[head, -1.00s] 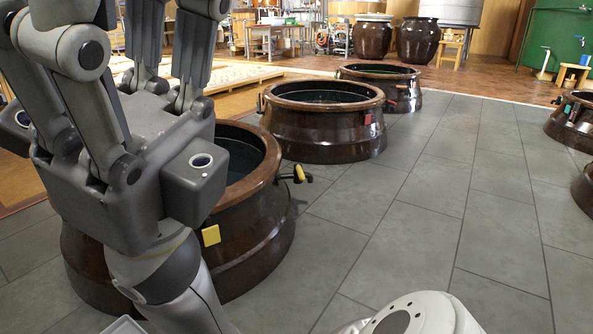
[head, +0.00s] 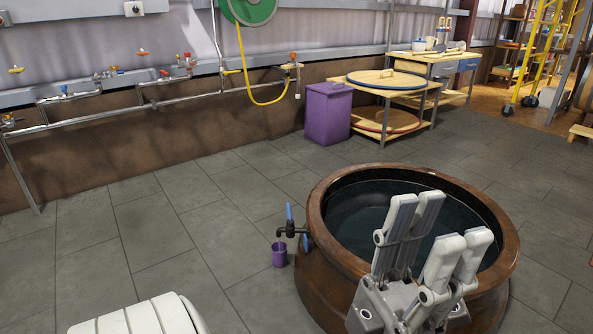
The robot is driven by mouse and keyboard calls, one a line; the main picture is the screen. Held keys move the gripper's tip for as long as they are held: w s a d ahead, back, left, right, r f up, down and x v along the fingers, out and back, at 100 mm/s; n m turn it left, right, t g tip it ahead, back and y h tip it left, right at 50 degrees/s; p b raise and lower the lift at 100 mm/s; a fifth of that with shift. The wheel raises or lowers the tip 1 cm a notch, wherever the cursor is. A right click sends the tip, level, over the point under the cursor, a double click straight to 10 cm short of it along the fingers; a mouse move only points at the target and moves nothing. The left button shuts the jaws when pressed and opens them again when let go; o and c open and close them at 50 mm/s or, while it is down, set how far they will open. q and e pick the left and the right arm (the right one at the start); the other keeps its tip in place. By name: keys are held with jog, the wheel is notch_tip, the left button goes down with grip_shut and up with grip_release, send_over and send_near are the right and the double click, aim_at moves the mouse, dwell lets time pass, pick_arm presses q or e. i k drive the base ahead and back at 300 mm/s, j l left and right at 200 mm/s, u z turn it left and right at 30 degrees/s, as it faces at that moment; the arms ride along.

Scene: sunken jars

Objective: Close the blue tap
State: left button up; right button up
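A black tap with an upright blue handle (head: 289,211) sticks out from the left side of a large brown jar (head: 322,262). A purple cup (head: 279,256) is below its spout. A thin pale trace shows between spout and cup; I cannot tell if it is flowing liquid.
Dark liquid stands in the jar. A wall pipe (head: 160,104) carries several small coloured taps, one with blue. A purple bin (head: 327,112) and a wooden table (head: 433,80) stand behind.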

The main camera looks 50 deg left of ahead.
aim_at(290, 222)
jog(key=u, duration=1.25)
